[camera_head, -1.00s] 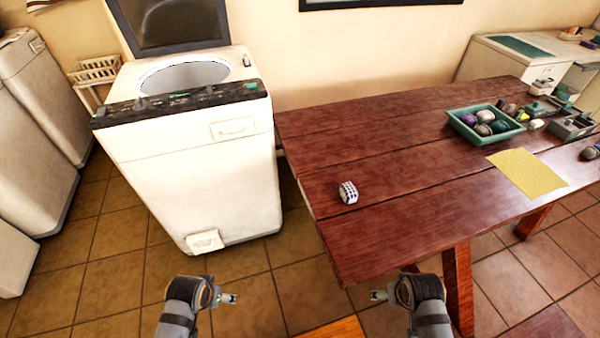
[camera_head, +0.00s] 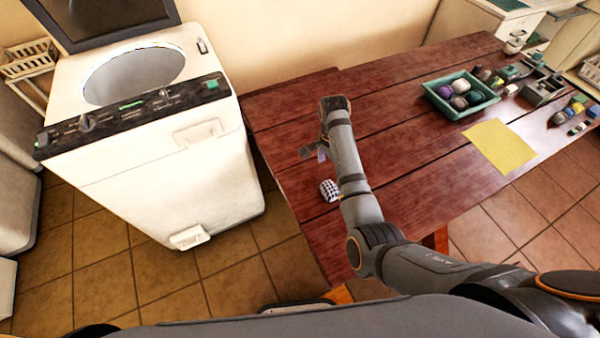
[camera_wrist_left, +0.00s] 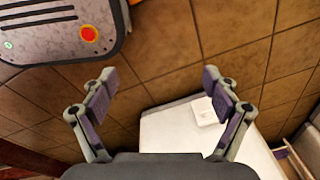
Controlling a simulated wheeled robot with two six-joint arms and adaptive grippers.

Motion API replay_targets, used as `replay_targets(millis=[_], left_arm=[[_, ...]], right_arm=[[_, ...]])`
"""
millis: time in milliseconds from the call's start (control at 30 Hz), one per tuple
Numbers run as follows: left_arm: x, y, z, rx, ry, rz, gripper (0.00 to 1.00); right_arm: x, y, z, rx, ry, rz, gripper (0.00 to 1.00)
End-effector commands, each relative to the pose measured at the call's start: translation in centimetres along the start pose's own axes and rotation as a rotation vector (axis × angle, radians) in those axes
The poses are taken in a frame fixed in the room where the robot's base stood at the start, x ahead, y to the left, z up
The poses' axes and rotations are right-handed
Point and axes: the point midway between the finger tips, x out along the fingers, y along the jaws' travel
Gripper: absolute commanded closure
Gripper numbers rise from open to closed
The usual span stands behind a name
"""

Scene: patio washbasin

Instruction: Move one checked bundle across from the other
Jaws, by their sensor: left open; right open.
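A black-and-white checked bundle (camera_head: 329,190) lies on the left part of the red-brown wooden table in the head view. My right arm reaches over the table from the lower right. My right gripper (camera_head: 315,152) is open, above the table just beyond the bundle, and looks apart from it. My left gripper is outside the head view. In the left wrist view my left gripper (camera_wrist_left: 158,80) is open and empty, with tiled floor between its fingers. I cannot make out a second checked bundle for certain; small items at the table's right end are too small to tell.
A green tray (camera_head: 435,88) with several round bundles stands toward the back of the table. A white washing machine (camera_head: 165,150) stands left of the table. The table's front middle is partly hidden by my arm.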

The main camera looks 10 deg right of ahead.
Motion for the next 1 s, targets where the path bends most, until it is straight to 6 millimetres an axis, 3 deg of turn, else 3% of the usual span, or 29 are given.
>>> replay_targets(millis=[200,500,733,1000], left_arm=[[0.1,0.1,1.1,-0.001,-0.005,0.001,0.13],[-0.4,0.0,1.0,-0.001,-0.005,0.001,0.13],[-0.7,0.0,1.0,0.000,-0.006,0.001,0.13],[-1.1,0.0,0.9,0.000,-0.006,0.001,0.13]], right_arm=[[-0.4,-0.3,0.3,0.029,-0.002,0.014,0.08],[4.2,-0.3,0.2,0.027,-0.001,0.012,0.08],[5.2,-0.3,0.1,0.027,-0.001,0.011,0.08],[9.4,-0.4,-0.3,0.027,-0.002,0.011,0.08]])
